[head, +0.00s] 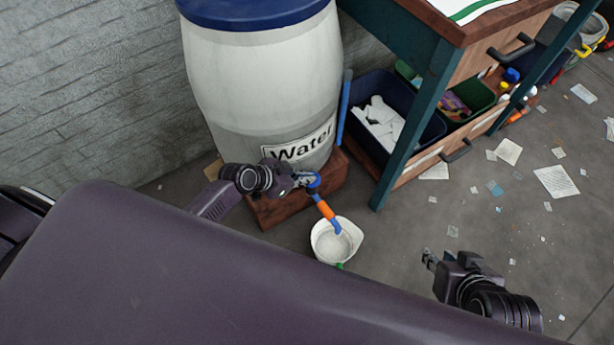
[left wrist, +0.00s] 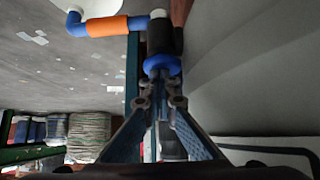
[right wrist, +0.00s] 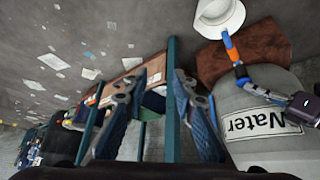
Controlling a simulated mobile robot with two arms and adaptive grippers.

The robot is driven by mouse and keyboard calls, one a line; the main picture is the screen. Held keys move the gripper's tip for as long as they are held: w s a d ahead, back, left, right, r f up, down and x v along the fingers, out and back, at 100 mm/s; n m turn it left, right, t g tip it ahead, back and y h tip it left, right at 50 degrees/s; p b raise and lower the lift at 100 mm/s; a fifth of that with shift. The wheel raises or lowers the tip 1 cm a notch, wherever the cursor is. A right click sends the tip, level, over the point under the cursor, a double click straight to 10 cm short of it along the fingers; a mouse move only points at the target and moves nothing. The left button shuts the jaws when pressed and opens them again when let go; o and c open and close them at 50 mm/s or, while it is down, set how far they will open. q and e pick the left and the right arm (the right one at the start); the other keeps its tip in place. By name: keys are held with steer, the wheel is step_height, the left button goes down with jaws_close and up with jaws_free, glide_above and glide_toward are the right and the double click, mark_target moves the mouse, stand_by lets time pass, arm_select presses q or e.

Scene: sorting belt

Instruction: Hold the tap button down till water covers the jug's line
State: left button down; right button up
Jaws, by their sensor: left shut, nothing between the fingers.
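A white barrel (head: 262,85) labelled "Water" has a tap with a blue and orange spout (head: 328,213) low on its front. A white jug (head: 318,240) stands on the floor under the spout's end; its inside looks pale grey. I cannot make out its line or the water level. My left gripper (head: 300,180) is shut and empty, fingertips at the tap. In the left wrist view its tips meet the round blue button (left wrist: 161,65); whether it is pressed in is unclear. My right gripper (right wrist: 160,75) is open and empty, to the right of the jug.
The barrel rests on a brown block (head: 285,207). A green-legged workbench (head: 405,135) stands at the right, with a dark blue bin (head: 366,87) of paper beneath. Paper scraps (head: 556,181) litter the floor at right. A grey brick wall is at left.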

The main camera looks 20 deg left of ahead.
steer(key=shift+w+a+r+t+y, duration=0.1)
steer(key=shift+w+a+r+t, duration=0.2)
steer(key=shift+w, duration=0.35)
steer(key=shift+w+a+r+t+y, duration=0.15)
steer(key=shift+w+r+t, duration=0.25)
steer(key=shift+w, duration=0.25)
steer(key=shift+w+a+r+t+y, duration=0.1)
steer(key=shift+w+a+r+t, duration=0.2)
steer(key=shift+w, duration=0.35)
steer(key=shift+d+b, duration=0.15)
steer(key=shift+b, duration=0.15)
stand_by(5.8)
